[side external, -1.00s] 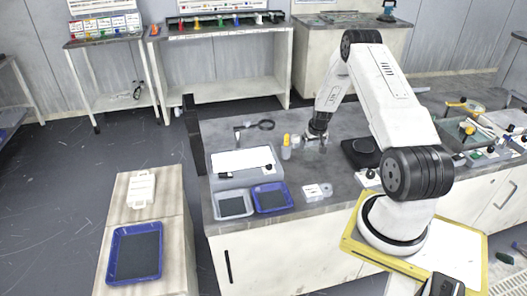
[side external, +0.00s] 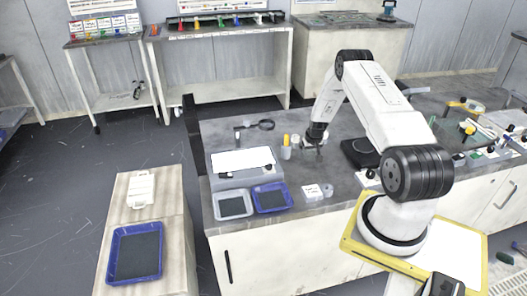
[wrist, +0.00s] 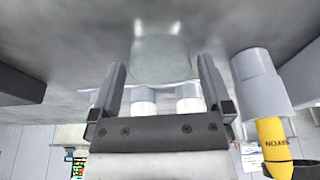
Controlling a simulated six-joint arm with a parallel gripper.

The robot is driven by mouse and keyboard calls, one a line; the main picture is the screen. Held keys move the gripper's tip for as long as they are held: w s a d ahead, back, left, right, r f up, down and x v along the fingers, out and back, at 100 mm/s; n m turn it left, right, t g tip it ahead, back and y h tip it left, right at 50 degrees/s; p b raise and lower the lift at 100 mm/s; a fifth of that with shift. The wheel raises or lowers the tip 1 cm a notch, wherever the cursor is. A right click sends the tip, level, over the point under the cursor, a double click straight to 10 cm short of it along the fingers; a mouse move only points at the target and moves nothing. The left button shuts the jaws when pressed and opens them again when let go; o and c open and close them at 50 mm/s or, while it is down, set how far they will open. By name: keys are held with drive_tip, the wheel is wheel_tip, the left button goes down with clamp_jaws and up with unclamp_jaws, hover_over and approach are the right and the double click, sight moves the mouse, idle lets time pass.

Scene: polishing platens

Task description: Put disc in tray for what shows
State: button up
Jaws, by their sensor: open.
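My gripper (side external: 313,146) is low over the grey bench. In the wrist view my gripper (wrist: 162,72) has its two fingers apart, with a pale translucent round-sided piece (wrist: 160,48) showing between and beyond the tips. I cannot tell whether it is the disc or a clear vessel, or whether the fingers touch it. A grey tray (side external: 219,215) and a blue tray (side external: 255,207) with dark liners sit side by side on the bench's front left. A larger blue tray (side external: 113,262) lies on the separate wooden cabinet.
A yellow-capped bottle (side external: 286,150) stands just left of my gripper; it also shows in the wrist view (wrist: 262,85). Two white-ended cylinders (wrist: 143,100) show behind the fingers. A white-panelled box (side external: 240,160), a magnifier (side external: 265,124) and a small white block (side external: 312,191) are nearby.

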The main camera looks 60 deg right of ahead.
idle(0.4)
drive_tip(key=c, duration=1.3)
drive_tip(key=shift+r, duration=0.1)
drive_tip(key=shift+r, duration=0.75)
drive_tip(key=s+a+r, duration=0.9)
drive_tip(key=s+r, duration=0.1)
drive_tip(key=r, duration=0.1)
drive_tip(key=shift+a+r, duration=0.15)
drive_tip(key=shift+a, duration=0.25)
